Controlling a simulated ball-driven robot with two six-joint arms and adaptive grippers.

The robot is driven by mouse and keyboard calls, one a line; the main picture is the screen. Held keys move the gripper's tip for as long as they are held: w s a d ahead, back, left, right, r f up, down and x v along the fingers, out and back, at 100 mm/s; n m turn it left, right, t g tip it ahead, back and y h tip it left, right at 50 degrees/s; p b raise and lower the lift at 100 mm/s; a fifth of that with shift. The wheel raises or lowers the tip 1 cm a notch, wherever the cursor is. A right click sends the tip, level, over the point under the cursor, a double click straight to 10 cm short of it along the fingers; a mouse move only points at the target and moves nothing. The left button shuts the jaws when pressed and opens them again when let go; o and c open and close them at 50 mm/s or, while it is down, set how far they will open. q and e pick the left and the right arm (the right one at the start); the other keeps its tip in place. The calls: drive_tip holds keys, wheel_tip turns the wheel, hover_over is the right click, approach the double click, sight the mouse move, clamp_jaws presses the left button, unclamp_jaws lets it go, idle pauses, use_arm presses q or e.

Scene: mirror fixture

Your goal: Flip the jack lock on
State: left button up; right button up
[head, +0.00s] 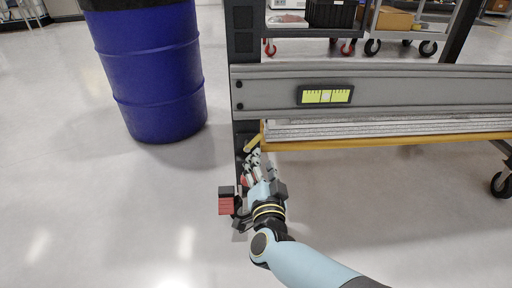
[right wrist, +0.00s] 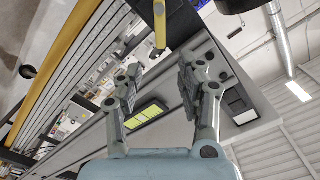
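The jack lock looks like a small yellow lever (head: 252,143) on the black post at the left end of the fixture. In the right wrist view the yellow lever (right wrist: 160,24) lies ahead of the fingertips, near the line midway between them. My right gripper (head: 253,158) is just below the lever in the head view. In the right wrist view the right gripper (right wrist: 160,75) has its two fingers spread, with nothing between them. I see no clear contact with the lever. My left gripper is not in view.
A grey beam (head: 400,90) with a yellow-green level (head: 326,95) spans the fixture above a yellow-edged shelf (head: 390,142). A red-and-black block (head: 227,202) is left of my right wrist. A blue barrel (head: 155,75) stands at left. The floor (head: 100,220) at lower left is clear.

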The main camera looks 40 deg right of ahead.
sight(258, 139)
drive_tip(key=b+x, duration=0.2)
drive_tip(key=x, duration=0.7)
drive_tip(key=shift+w+f+b, duration=0.2)
drive_tip(key=shift+w+b, duration=0.05)
drive_tip(key=shift+b, duration=0.1)
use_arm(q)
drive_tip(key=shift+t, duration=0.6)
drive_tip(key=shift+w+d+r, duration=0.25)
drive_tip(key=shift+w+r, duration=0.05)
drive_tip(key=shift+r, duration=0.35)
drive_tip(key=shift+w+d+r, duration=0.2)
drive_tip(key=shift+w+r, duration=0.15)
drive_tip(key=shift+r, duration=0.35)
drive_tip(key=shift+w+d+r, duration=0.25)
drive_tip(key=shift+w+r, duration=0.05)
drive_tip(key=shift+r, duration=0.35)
use_arm(e)
drive_tip(key=shift+w+d+r, duration=0.15)
drive_tip(key=shift+w+d, duration=0.2)
drive_tip(key=shift+w, duration=0.3)
clamp_jaws()
